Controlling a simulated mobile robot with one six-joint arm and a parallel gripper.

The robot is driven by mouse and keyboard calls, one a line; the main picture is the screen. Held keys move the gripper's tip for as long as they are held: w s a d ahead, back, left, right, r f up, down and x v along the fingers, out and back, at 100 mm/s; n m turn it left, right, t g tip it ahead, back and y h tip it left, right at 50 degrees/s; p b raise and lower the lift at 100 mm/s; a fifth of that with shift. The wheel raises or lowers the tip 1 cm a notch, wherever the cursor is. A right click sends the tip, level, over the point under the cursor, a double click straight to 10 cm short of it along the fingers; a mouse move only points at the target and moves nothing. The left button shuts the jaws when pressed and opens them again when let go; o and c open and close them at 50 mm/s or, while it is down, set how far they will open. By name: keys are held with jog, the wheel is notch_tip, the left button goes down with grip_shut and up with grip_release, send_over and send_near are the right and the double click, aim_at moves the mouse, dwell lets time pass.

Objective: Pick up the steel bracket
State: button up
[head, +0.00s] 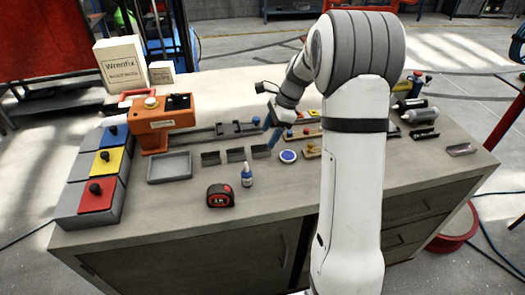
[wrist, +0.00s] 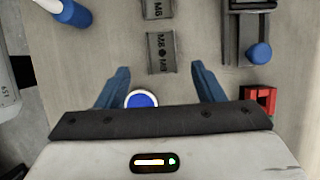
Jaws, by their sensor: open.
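A grey, channel-shaped metal piece (head: 461,149), which looks like the steel bracket, lies near the right end of the bench in the head view. A darker piece (head: 424,134) lies left of it. My gripper (head: 271,128) is over the middle of the bench, well to the left of both. In the wrist view my gripper (wrist: 161,70) has its blue fingers spread with nothing held between them. A small dark tray marked M8 (wrist: 160,53) lies beyond and below the fingertips. The grey piece is not in the wrist view.
A round white-and-blue tin (head: 288,156), a small bottle (head: 246,175) and a red tape measure (head: 220,196) stand near my gripper. My arm hides part of the bench.

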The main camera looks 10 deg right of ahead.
aim_at(263, 145)
jog(key=p+x, duration=0.1)
jog(key=x, duration=0.4)
jog(key=shift+w+a+f, duration=0.15)
jog(key=shift+f, duration=0.2)
jog(key=c, duration=1.1)
